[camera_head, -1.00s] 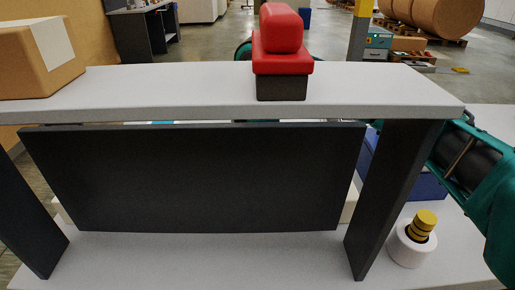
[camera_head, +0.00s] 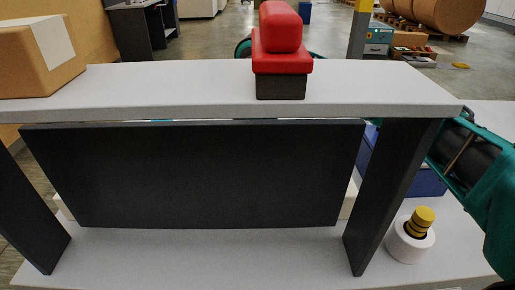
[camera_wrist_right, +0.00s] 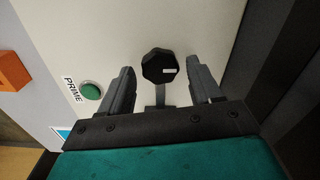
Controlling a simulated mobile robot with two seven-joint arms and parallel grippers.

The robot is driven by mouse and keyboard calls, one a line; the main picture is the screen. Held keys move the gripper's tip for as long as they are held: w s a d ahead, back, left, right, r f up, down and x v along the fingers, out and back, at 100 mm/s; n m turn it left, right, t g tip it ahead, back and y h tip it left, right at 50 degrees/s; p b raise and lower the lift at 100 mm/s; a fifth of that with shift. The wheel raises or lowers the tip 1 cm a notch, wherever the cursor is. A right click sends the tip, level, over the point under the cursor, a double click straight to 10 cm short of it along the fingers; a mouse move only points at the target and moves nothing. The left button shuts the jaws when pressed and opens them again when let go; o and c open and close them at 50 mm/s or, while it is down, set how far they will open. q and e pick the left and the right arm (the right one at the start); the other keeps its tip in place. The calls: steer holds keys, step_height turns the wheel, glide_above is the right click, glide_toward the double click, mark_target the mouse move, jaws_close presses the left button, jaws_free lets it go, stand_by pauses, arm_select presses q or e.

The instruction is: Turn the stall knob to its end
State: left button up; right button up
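In the right wrist view a black faceted knob (camera_wrist_right: 160,66) with a small white mark stands on a pale panel (camera_wrist_right: 205,28). My right gripper (camera_wrist_right: 160,82) is open, with one finger on each side of the knob. The fingers look apart from the knob, with gaps on both sides. The knob does not show in the head view. There my right arm reaches in at the right edge behind the shelf, and its gripper is hidden. I cannot see my left gripper.
A green button (camera_wrist_right: 91,91) labelled PRIME and an orange block (camera_wrist_right: 12,70) lie left of the knob. In the head view, a grey shelf (camera_head: 170,88) with a dark panel (camera_head: 195,175) stands in front. A red-topped object (camera_head: 281,50) and a cardboard box (camera_head: 35,60) sit on it.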

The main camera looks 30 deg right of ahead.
steer(key=shift+o, duration=0.4)
step_height(320, 180, up, 13)
steer(key=p, duration=0.2)
stand_by(0.4)
